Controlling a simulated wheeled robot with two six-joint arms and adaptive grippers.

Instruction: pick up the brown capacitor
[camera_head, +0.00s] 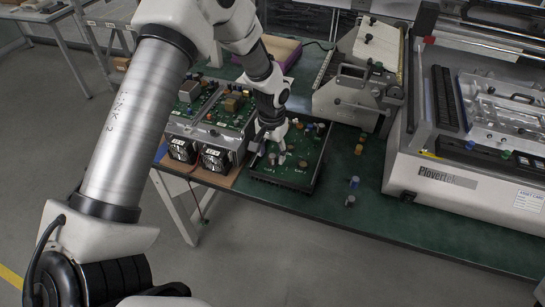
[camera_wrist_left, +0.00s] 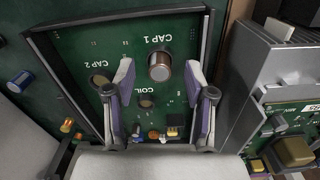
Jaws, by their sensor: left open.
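The brown capacitor (camera_wrist_left: 159,68) stands in the green board beside the CAP 1 label in the left wrist view, with its pale round top toward the camera. My left gripper (camera_wrist_left: 160,80) is open, with one finger on each side of the capacitor in the picture and gaps on both sides. In the head view my left gripper (camera_head: 279,151) points down over the front left part of the board tray (camera_head: 285,184). There the capacitor (camera_head: 272,158) shows small, close to the fingertips. My right gripper is not seen.
A blue capacitor (camera_head: 354,182) and a small grey part (camera_head: 349,201) stand on the green table right of the tray. Fan units (camera_head: 214,159) stand close on the tray's left. A metal fixture (camera_head: 358,95) and a large Plovertek machine (camera_head: 440,178) stand to the right.

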